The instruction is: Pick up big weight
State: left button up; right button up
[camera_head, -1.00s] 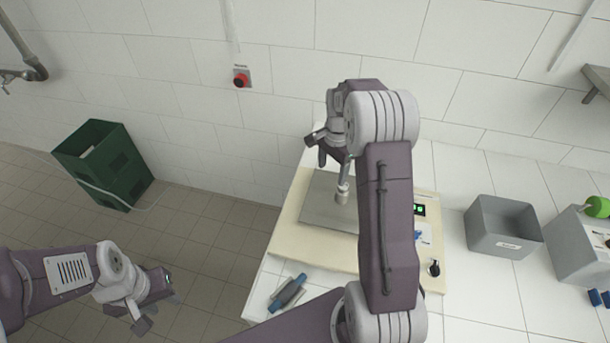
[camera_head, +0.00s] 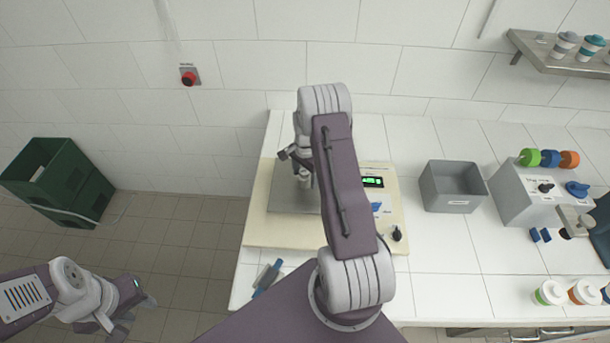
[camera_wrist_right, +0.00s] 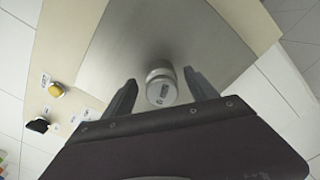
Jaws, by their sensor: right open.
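A shiny metal cylindrical weight (camera_head: 305,179) shows at the metal plate (camera_head: 284,200) of the cream scale (camera_head: 258,228). In the right wrist view, the weight (camera_wrist_right: 161,86) appears between the two dark fingers of my right gripper (camera_wrist_right: 160,80), with a visible gap on each side. My right gripper (camera_head: 296,155) is open and appears just above the weight in the head view. My right arm hides part of the scale. My left gripper (camera_head: 130,312) is at the lower left, over the floor and away from the table, with its fingers unclear.
A grey bin (camera_head: 452,188) and a grey dispenser box (camera_head: 540,195) stand right of the scale. A blue-handled tool (camera_head: 267,278) lies at the scale's front edge. Cups stand at the front right and on a wall shelf (camera_head: 560,62). A green crate (camera_head: 58,182) sits on the floor.

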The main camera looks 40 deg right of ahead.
jog(key=shift+f, duration=0.35)
jog(key=shift+w+f, duration=0.15)
grip_shut()
jog(key=shift+r, duration=0.2)
jog(key=shift+r+b, duration=0.3)
jog(key=shift+b, duration=0.05)
jog(key=r, duration=0.1)
jog(key=r+b, duration=0.1)
jog(key=s+r+b, duration=0.1)
jog(key=shift+s+d+r, duration=0.1)
jog(key=shift+d+r, duration=0.25)
jog(key=s+d+r+b, duration=0.2)
jog(key=s+d+r, duration=0.2)
jog(key=s, duration=0.5)
notch_tip(320, 180, up, 2)
jog(key=shift+s+r+b, duration=0.25)
jog(key=shift+s+b, duration=0.05)
jog(key=shift+b, duration=0.05)
